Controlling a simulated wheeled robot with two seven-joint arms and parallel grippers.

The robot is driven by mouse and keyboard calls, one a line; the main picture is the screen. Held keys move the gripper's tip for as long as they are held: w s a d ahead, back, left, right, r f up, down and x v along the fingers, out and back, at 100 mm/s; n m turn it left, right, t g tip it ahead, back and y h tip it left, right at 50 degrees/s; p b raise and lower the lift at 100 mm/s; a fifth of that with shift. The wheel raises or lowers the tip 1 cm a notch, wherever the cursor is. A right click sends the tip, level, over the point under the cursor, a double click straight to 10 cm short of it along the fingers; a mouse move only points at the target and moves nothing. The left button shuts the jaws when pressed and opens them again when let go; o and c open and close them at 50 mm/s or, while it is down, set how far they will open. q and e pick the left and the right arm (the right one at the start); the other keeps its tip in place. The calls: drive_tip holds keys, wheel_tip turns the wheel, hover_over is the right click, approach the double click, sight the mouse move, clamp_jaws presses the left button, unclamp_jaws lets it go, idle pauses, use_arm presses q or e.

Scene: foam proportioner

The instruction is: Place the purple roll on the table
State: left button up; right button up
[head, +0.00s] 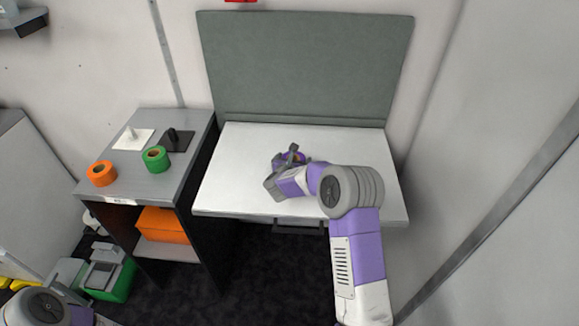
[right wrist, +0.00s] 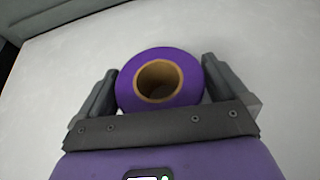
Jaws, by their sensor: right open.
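The purple roll (right wrist: 189,82) has a brown cardboard core and sits on the white table in the right wrist view. It lies between the two fingers of my right gripper (right wrist: 158,88), which is open. A small gap or light contact at the fingers is hard to tell. In the head view the right gripper (head: 290,157) is over the middle of the white table (head: 235,165), and only a bit of the purple roll (head: 299,156) shows behind it. My left gripper is not in view; only part of my left arm shows at the bottom left.
A grey side shelf (head: 185,185) on the left holds an orange roll (head: 102,173), a green roll (head: 156,159), and a white and a black holder. An orange box (head: 163,226) sits on its lower shelf. A grey-green panel (head: 305,65) stands behind the table. The table's left side is clear.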

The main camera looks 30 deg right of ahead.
drive_tip(key=p+v, duration=0.1)
drive_tip(key=v, duration=1.1)
drive_tip(key=shift+d, duration=0.1)
drive_tip(key=shift+r, duration=0.1)
